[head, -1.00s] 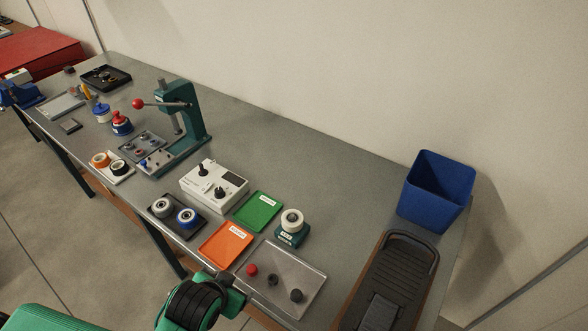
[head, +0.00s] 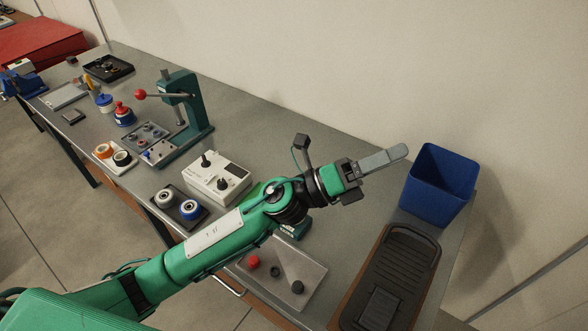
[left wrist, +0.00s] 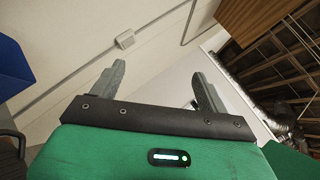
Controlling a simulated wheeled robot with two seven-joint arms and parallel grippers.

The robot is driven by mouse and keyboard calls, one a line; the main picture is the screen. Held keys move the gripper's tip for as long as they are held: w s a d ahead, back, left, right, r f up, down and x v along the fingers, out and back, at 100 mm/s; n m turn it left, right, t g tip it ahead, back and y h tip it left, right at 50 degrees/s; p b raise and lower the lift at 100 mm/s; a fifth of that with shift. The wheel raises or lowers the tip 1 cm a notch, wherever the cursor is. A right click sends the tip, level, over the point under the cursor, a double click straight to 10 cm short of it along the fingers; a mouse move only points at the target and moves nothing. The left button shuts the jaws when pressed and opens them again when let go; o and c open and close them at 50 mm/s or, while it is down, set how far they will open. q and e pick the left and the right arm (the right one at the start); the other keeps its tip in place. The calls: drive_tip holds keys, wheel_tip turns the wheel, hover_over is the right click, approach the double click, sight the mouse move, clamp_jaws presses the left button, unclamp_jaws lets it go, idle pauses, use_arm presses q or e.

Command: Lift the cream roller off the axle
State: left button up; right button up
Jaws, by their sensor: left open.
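The dark green stand (head: 297,230) that bore the cream roller in the earlier head view shows only in part below my left wrist. The cream roller and the axle are hidden behind my left arm. My left gripper (head: 400,153) is raised over the table's back right part, beyond the stand, and points right toward the blue bin. In the left wrist view my left gripper (left wrist: 162,72) has its two fingers spread with nothing between them, facing the wall and ceiling. My right gripper is not in view.
The blue bin (head: 438,185) stands at right beside a black tray (head: 400,265). A clear tray (head: 315,285) holds a red and two dark pieces. A black holder (head: 190,222) carries a cream-and-grey and a blue roller. A white tester box (head: 212,185) and green press (head: 190,100) stand left.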

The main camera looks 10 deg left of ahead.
use_arm(q)
drive_tip(key=s+d+f+m+g+y, duration=0.1)
drive_tip(key=s+f+m+g+y, duration=0.1)
drive_tip(key=f+m+g+y, duration=0.45)
drive_tip(key=s+d+f+m+g+y, duration=0.2)
drive_tip(key=f+m+g, duration=0.25)
drive_tip(key=m, duration=0.55)
drive_tip(key=w+a+f+m+t+y, duration=0.25)
drive_tip(key=w+a+y, duration=0.4)
drive_tip(key=a, duration=0.35)
drive_tip(key=w+a+f+m+t+y, duration=0.1)
drive_tip(key=w+a+f+m+y, duration=0.15)
drive_tip(key=w+a+y, duration=0.65)
drive_tip(key=s+f+p, duration=0.1)
drive_tip(key=f, duration=0.3)
drive_tip(key=s+a+f+h+p, duration=0.1)
drive_tip(key=f+p, duration=0.1)
drive_tip(key=f, duration=0.2)
drive_tip(key=s+f+h+p, duration=0.1)
drive_tip(key=f+p, duration=0.1)
drive_tip(key=f, duration=0.2)
drive_tip(key=shift+s+a+f+n+g, duration=0.1)
drive_tip(key=shift+a+f+n+g, duration=0.15)
drive_tip(key=shift+n, duration=0.1)
drive_tip(key=shift+f+p, duration=0.3)
drive_tip(key=shift+f, duration=0.35)
drive_tip(key=shift+r, duration=0.1)
drive_tip(key=c, duration=1.1)
